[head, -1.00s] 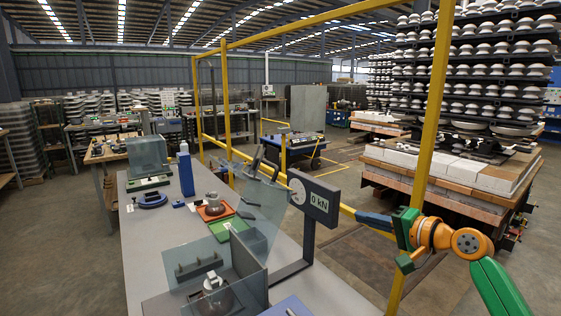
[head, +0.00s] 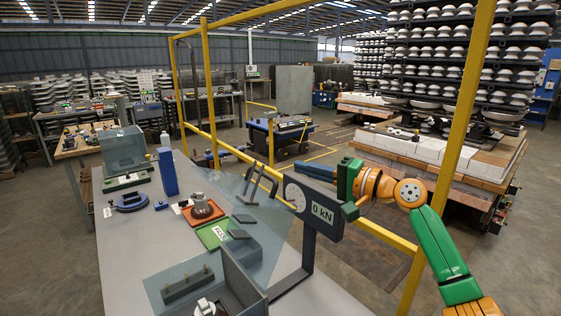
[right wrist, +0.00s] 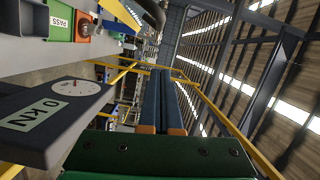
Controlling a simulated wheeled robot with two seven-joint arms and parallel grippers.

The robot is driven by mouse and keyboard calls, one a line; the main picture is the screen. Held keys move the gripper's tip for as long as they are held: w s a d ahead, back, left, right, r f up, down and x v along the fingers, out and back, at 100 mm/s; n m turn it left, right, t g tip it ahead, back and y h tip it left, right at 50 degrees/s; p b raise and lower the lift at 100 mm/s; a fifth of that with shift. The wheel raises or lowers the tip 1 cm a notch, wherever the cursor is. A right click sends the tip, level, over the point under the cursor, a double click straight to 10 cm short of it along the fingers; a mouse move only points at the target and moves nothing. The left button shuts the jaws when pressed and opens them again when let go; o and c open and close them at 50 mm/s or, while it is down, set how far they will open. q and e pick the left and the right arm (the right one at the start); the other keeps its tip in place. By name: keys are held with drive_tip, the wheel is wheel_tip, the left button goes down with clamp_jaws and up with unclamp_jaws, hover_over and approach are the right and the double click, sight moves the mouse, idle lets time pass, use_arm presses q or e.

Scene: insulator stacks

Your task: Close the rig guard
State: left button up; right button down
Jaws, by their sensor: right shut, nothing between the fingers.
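The rig guard (head: 274,232) is a clear, bluish panel, standing tilted over the bench beside the rig, with a dark bar handle (head: 262,182) near its top. The rig's grey walls (head: 243,277) and a metal fitting (head: 205,307) show at the bottom edge. My right gripper (head: 320,170) is shut and empty, its blue fingers just behind and above the gauge box (head: 324,213), right of the handle and apart from it. In the right wrist view the shut fingers (right wrist: 160,75) point up the picture. A dark curved bar there may be the handle. My left gripper is not in view.
The gauge box reads 0 kN and stands on a post close to my right gripper. A yellow frame (head: 465,110) rises beside my right arm.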

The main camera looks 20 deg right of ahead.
drive_tip(key=shift+w+a+f+p, duration=0.2)
drive_tip(key=shift+w+a+p, duration=0.15)
drive_tip(key=shift+a+p, duration=0.35)
drive_tip(key=shift+w+a+f+p, duration=0.2)
drive_tip(key=shift+w+a+p, duration=0.15)
drive_tip(key=shift+a, duration=0.7)
drive_tip(key=shift+w+a+f+p, duration=0.25)
drive_tip(key=shift+a+p, duration=0.3)
drive_tip(key=shift+a, duration=0.3)
